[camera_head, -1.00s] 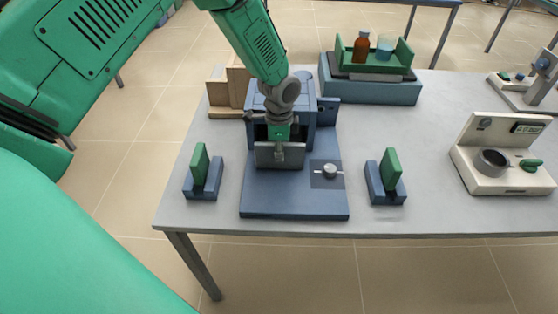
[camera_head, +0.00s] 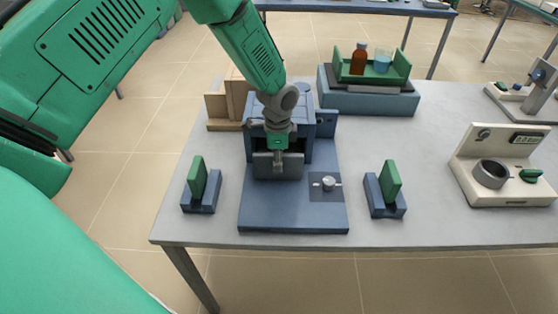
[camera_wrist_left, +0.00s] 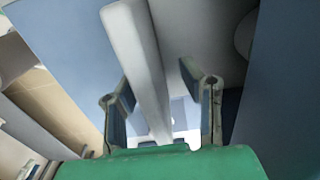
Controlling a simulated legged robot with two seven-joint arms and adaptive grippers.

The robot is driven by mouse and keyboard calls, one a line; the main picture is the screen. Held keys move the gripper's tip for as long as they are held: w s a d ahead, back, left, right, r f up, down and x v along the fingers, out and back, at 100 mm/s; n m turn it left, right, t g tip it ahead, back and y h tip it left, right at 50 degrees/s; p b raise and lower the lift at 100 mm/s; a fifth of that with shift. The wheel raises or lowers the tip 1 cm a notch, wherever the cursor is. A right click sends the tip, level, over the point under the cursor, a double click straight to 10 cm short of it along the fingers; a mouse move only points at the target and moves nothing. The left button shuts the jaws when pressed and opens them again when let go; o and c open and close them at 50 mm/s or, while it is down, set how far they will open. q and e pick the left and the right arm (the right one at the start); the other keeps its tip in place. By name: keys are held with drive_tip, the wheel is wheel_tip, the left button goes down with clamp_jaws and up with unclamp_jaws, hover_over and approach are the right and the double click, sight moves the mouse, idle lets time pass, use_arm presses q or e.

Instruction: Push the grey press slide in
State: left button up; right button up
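The blue press (camera_head: 322,128) stands on a flat blue base (camera_head: 290,212) on the grey table. Its grey slide (camera_head: 292,168) shows as a plate low on the press front. My left gripper (camera_head: 278,160) reaches down in front of this plate and overlaps it; contact is unclear. In the left wrist view my left gripper (camera_wrist_left: 158,85) has its two fingers apart. A pale grey bar (camera_wrist_left: 138,45) runs between them, with a gap on the right side. Whether the left finger touches it I cannot tell. My right gripper is not in view.
Blue holders with upright green plates stand left (camera_head: 199,188) and right (camera_head: 386,192) of the base. A silver knob (camera_head: 328,184) sits on the base. A wooden block (camera_head: 220,108) stands behind left, a green tray (camera_head: 345,72) behind right, a cream device (camera_head: 500,172) far right.

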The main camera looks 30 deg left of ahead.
use_arm(q)
wheel_tip(320, 180, up, 12)
drive_tip(key=shift+w+f, duration=0.15)
drive_tip(key=shift+f, duration=0.05)
idle(0.6)
